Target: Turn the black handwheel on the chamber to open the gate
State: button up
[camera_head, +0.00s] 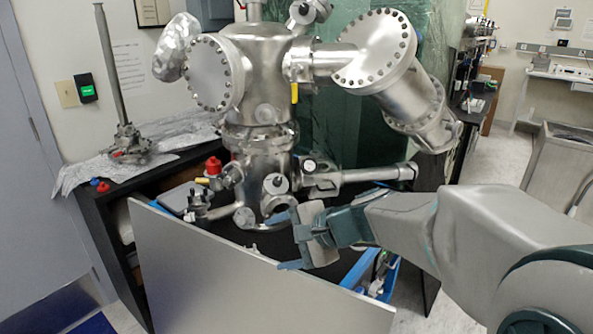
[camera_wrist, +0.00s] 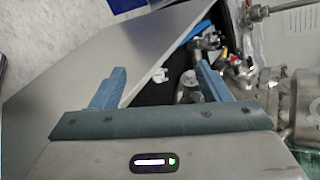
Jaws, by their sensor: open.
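The steel chamber (camera_head: 262,150) stands upright on the bench in the middle of the head view. I cannot tell which, if any, is the black handwheel. My gripper (camera_head: 285,241) reaches in from the right, below and in front of the chamber's lower ports. Its blue fingers are spread and empty, also in the wrist view (camera_wrist: 160,78). Metal parts of the chamber (camera_wrist: 305,92) show at the wrist view's right edge.
A grey panel (camera_head: 230,275) stands along the bench front, close to my gripper. A blue bin (camera_head: 366,270) with small parts is below it. A horizontal steel tube (camera_head: 365,175) juts right from the chamber.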

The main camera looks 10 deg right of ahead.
jog(key=w+d+m+t+b, duration=0.3)
jog(key=w+m+t, duration=0.2)
jog(key=w+m, duration=0.5)
jog(key=m+t+h+b, duration=0.3)
jog(key=m+t+h, duration=0.25)
jog(key=m, duration=0.45)
send_near(310, 165)
jog(key=shift+t, duration=0.45)
jog(key=x, duration=0.3)
jog(key=p+x, duration=0.1)
jog(key=x, duration=0.2)
jog(key=f+p+x, duration=0.1)
jog(key=x, duration=0.3)
jog(key=shift+a, duration=0.2)
jog(key=c, duration=1)
